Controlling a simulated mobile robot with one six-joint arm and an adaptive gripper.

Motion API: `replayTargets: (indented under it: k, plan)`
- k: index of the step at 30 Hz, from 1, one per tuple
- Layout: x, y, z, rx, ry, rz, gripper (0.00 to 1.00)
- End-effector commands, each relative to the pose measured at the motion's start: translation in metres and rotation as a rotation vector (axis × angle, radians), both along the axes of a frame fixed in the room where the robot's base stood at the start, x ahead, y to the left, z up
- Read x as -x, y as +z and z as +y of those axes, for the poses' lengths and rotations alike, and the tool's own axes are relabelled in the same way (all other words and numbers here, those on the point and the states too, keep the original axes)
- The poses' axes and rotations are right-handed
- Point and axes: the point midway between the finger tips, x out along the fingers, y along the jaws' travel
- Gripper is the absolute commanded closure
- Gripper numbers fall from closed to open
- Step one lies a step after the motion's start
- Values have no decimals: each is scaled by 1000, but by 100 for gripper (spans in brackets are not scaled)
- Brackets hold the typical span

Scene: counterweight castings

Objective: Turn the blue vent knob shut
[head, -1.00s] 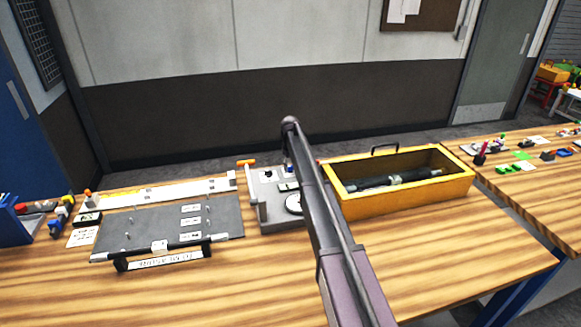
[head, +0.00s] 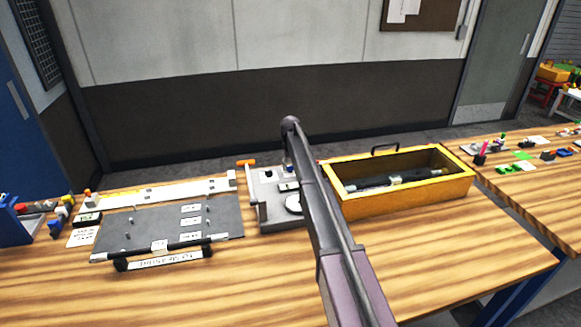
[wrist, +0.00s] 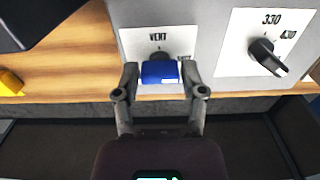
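The blue vent knob (wrist: 160,72) sits on a white label plate (wrist: 136,44) marked VENT in the wrist view. Its blue bar lies level across the picture. My gripper (wrist: 159,74) has one finger at each end of the bar, and the fingertips appear to touch it. Lettering right of the knob is partly hidden by a finger.
A black dial (wrist: 267,57) on a plate marked 330 and 430 is right of the knob. In the head view, a yellow open box (head: 405,203) stands right of the fixture, and a grey board (head: 150,226) lies left. The front of the wooden table (head: 240,290) is clear.

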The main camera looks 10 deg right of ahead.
Motion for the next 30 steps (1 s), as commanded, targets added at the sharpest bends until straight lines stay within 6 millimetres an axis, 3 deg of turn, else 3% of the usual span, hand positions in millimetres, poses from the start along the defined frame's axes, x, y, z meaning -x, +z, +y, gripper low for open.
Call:
replayTargets:
  k: [2,20,30]
  plan:
    - [0,0,0,0,1,0,17]
    - [-1,0,0,0,27,-2,17]
    - [-1,0,0,0,181,-2,17]
